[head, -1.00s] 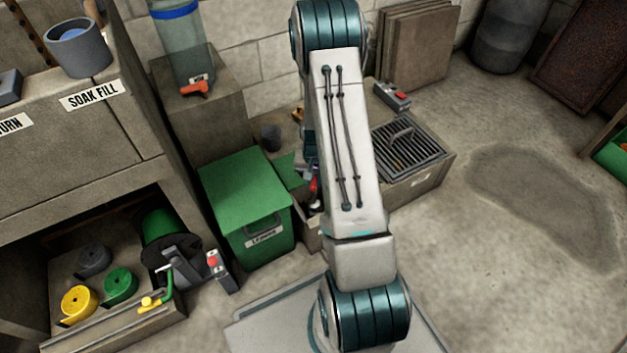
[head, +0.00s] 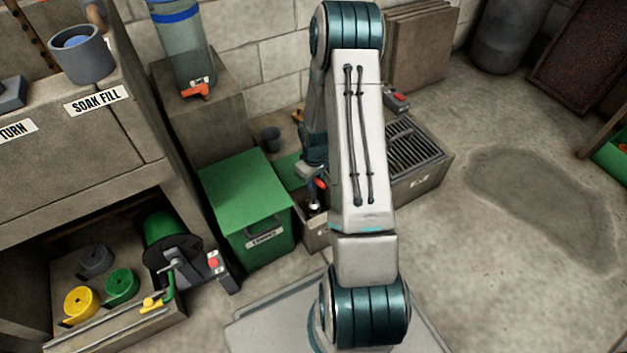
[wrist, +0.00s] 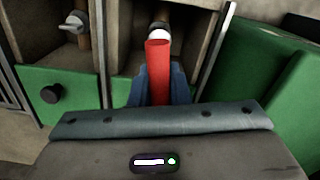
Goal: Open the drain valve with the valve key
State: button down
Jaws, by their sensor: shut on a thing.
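My gripper (wrist: 158,88) is shut on a red handle, which looks like the valve key (wrist: 158,72). In the wrist view the red handle points away from me into an open compartment. A pale metal end (wrist: 159,33) shows just beyond it, in front of a brass-coloured pipe; I cannot tell if they touch. A valve-like metal fitting (wrist: 75,24) sits on a pipe in the compartment to the left. I cannot tell which fitting is the drain valve. In the head view the red key (head: 320,183) shows beside my arm, above the low box; my arm partly hides it.
A green lidded bin (head: 247,205) stands left of the gripper. A grated box (head: 412,150) is on the right, with a red-buttoned control (head: 397,101) behind. A hose reel (head: 172,240) is at lower left.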

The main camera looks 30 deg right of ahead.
jog(key=shift+r, duration=0.2)
jog(key=shift+r+p, duration=1.65)
jog(key=shift+r, duration=0.25)
notch_tip(320, 180, up, 9)
jog(key=p, duration=0.6)
jog(key=shift+p, duration=0.4)
